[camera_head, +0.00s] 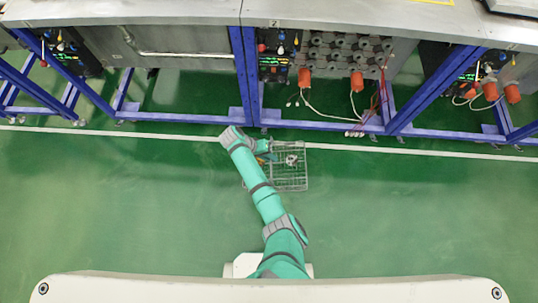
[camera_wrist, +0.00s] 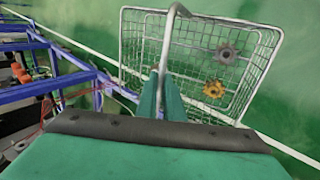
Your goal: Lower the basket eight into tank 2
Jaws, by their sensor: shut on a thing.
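The wire basket (camera_head: 297,181) hangs in front of the tank row in the head view, and it also fills the upper middle of the wrist view (camera_wrist: 130,45). Two gear-like parts, one grey (camera_wrist: 227,54) and one golden (camera_wrist: 214,89), lie in it. My gripper (camera_wrist: 165,88) is shut on the basket's raised handle (camera_wrist: 173,35); in the head view my arm partly covers the grip. The tank marked 2 (camera_head: 300,22) is beyond the basket, at the top middle. Its opening is out of view. I cannot read a number on the basket.
Blue frame legs (camera_head: 243,75) carry the tanks. Orange-red fittings (camera_head: 304,77) and loose hoses hang below tank 2. Another control panel (camera_head: 470,75) is at the right. A white line (camera_head: 420,151) crosses the green floor, which is clear on both sides of my arm.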

